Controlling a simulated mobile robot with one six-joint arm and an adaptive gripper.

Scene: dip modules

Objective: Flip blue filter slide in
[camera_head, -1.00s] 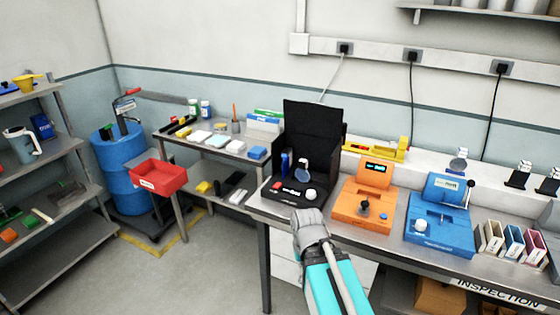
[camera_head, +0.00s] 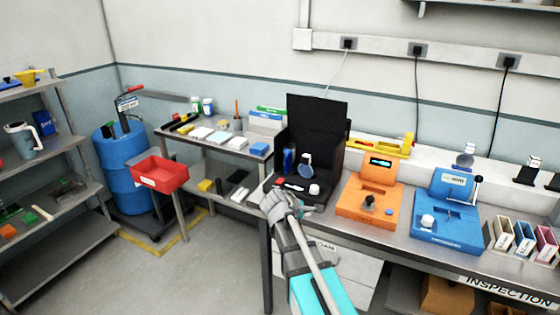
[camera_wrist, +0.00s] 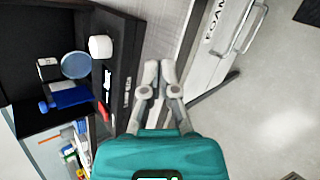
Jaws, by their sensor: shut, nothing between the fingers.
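The black station (camera_head: 318,124) with a tall back panel stands at the left end of the bench. On it are a blue filter slide (camera_head: 288,161), a round lens-like disc (camera_head: 305,164), a white knob (camera_head: 314,189) and a red part on the front. In the wrist view the blue slide (camera_wrist: 72,97) is beside the round disc (camera_wrist: 76,65), with the white knob (camera_wrist: 101,47) near it. My gripper (camera_head: 272,199) is shut and empty at the station's front edge. In the wrist view its fingertips (camera_wrist: 160,72) are beside the front panel, apart from the slide.
An orange device (camera_head: 369,195) and a blue device (camera_head: 447,220) stand to the right on the bench. A side table (camera_head: 215,150) with small items and a red bin (camera_head: 160,175) are to the left. Open floor lies in front of the bench.

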